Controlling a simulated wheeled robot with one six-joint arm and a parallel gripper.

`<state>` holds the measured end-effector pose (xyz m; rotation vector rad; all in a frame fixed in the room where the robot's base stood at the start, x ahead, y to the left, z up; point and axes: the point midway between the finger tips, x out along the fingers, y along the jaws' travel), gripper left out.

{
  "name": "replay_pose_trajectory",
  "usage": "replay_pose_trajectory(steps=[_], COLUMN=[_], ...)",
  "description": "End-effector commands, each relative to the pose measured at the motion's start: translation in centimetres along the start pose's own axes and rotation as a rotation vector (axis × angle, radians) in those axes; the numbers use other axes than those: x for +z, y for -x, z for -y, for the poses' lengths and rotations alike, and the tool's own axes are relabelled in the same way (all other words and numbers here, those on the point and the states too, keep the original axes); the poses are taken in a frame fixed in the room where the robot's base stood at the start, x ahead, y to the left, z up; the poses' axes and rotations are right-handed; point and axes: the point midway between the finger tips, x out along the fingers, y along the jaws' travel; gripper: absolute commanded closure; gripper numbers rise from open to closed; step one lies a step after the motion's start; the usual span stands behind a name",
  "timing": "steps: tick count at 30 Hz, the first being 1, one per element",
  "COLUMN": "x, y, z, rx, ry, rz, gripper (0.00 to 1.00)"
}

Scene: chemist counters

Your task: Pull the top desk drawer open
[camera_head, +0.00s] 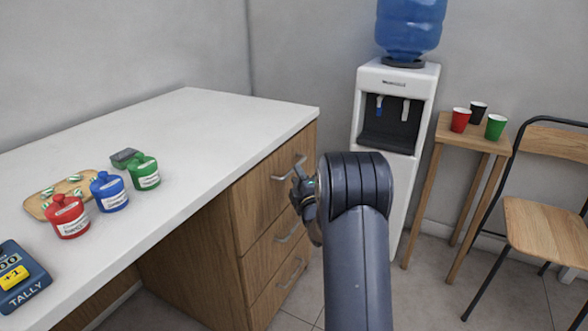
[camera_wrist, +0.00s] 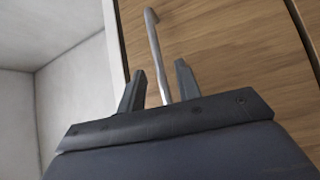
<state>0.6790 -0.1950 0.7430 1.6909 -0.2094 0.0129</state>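The top desk drawer (camera_head: 262,184) has a wooden front and sits flush and closed in the desk's right-hand drawer stack. Its grey metal handle (camera_head: 287,172) shows in the head view, partly hidden by my gripper (camera_head: 298,183). In the wrist view the handle (camera_wrist: 156,50) runs down between the two dark fingers of my gripper (camera_wrist: 160,88). The fingers are apart, with a visible gap on each side of the handle. The drawer front (camera_wrist: 220,50) fills the upper right of the wrist view. Whether a finger touches the handle cannot be told.
The white desktop (camera_head: 200,125) carries red (camera_head: 68,216), blue (camera_head: 109,192) and green jars (camera_head: 145,172), a wooden board (camera_head: 35,207) and a tally device (camera_head: 22,280). A water cooler (camera_head: 395,90), side table (camera_head: 455,133) and chair (camera_head: 540,228) stand on the right.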

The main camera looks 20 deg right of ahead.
Motion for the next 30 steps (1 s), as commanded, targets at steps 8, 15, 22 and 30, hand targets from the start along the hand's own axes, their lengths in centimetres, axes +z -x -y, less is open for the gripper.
replay_pose_trajectory(steps=[8, 15, 22, 30], x=[-0.1, 0.0, 0.0, 0.0], y=[-3.6, -4.6, -4.6, -4.6], z=[0.1, 0.0, 0.0, 0.0], rx=[0.000, -0.001, -0.001, 0.000], ry=[-0.001, -0.001, -0.001, -0.001], rz=[-0.001, 0.000, 0.000, 0.000], gripper=[0.67, 0.67, 0.67, 0.90])
